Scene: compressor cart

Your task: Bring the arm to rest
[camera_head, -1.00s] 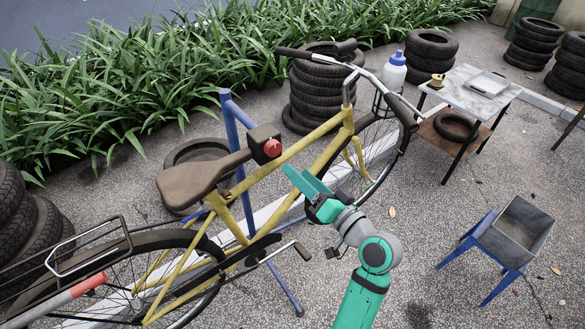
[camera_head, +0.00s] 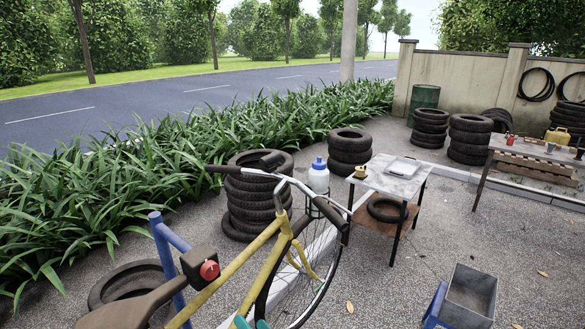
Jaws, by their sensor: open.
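Only the teal tips of my gripper (camera_head: 251,323) show, at the bottom edge of the head view. They are apart, with nothing seen between them. They appear just in front of the yellow bicycle frame (camera_head: 236,268); whether they touch it I cannot tell. The rest of my arm is out of view below. The bicycle is held at a blue stand (camera_head: 165,262), with a dark box and red knob (camera_head: 209,270) by the brown saddle (camera_head: 132,306).
A tyre stack (camera_head: 256,208) and a white bottle with blue cap (camera_head: 318,178) are behind the handlebar. A small table (camera_head: 375,178) stands right of them. A grey bin on blue legs (camera_head: 470,292) is at lower right. Open pavement lies between table and bin.

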